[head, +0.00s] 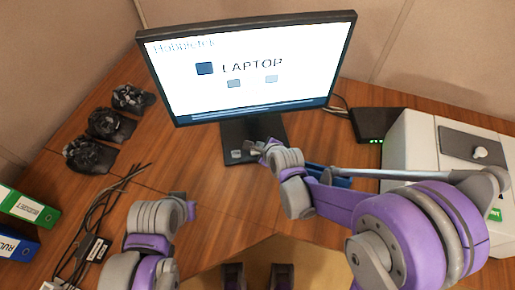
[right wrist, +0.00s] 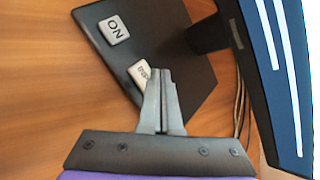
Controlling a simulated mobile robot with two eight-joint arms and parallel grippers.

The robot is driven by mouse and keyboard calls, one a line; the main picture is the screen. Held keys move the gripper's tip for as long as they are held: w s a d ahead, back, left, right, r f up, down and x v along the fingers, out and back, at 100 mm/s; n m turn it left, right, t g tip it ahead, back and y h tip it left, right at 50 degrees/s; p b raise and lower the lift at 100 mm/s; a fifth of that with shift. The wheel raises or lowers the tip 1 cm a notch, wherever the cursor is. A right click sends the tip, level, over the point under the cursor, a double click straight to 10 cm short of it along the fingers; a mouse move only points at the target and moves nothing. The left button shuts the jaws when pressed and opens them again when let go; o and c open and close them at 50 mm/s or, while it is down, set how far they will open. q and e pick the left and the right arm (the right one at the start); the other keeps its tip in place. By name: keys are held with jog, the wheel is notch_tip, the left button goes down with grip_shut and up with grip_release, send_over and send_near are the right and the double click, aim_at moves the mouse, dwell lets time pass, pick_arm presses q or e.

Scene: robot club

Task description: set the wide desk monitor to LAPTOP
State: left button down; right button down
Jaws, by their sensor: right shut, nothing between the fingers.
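The wide desk monitor (head: 290,90) stands on the desk, its lit screen reading "LAPTOP" beside a dark square icon. Its dark stand base (head: 233,132) carries two light keys. One key (right wrist: 114,30) appears to read "ON" upside down in the right wrist view. The other key (right wrist: 138,72) is partly hidden by my fingertips, and its lettering is hard to read. My right gripper (right wrist: 162,75) is shut and empty, its tips over or at that second key. I cannot tell whether they touch.
A black box with green lights (head: 377,125) and a white machine (head: 410,140) stand to the right. Dark crumpled items (head: 90,155), cables (head: 97,215) and green (head: 28,207) and blue (head: 15,245) binders lie at left.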

jog(key=shift+r+p, duration=1.6)
jog(key=shift+r, duration=0.95)
jog(key=s+d+r+n+g+h, duration=0.1)
jog(key=s+d+r+n+h, duration=0.1)
jog(key=s+d+n, duration=0.6)
jog(key=s+d+r+n+g+h, duration=0.1)
jog(key=s+d+r+n+g, duration=0.1)
jog(key=s+d+r+n, duration=0.3)
jog(key=s+d+n, duration=0.4)
jog(key=s+n, duration=0.4)
jog(key=n, duration=0.1)
jog(key=shift+s+h+p, duration=0.25)
jog(key=shift+h+p, duration=0.05)
jog(key=shift+h, duration=0.1)
